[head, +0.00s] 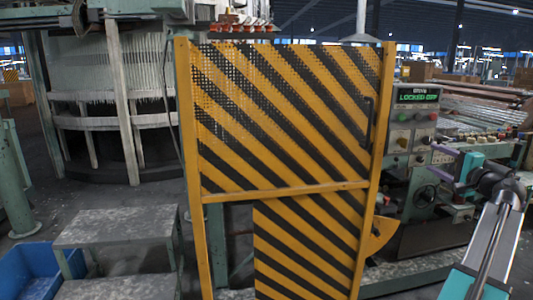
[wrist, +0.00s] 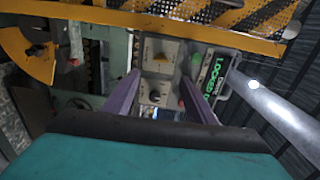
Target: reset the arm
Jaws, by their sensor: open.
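My gripper (head: 447,160) is at the right in the head view, at the end of my arm, in front of the machine's side. In the wrist view its two purple fingers (wrist: 160,92) stand wide apart with nothing between them. Beyond them, the grey-green control panel (wrist: 163,55) shows rotated, with knobs and a green lit display (wrist: 207,72). I cannot tell the exact gap between fingers and panel.
A yellow-and-black striped mesh gate (head: 290,120) stands upright in the middle, appearing closed. An orange quarter-disc plate (head: 382,237) juts from its lower right. A handwheel (head: 425,197) sits below the panel. Grey steps (head: 118,225) and a blue bin (head: 35,272) are at lower left.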

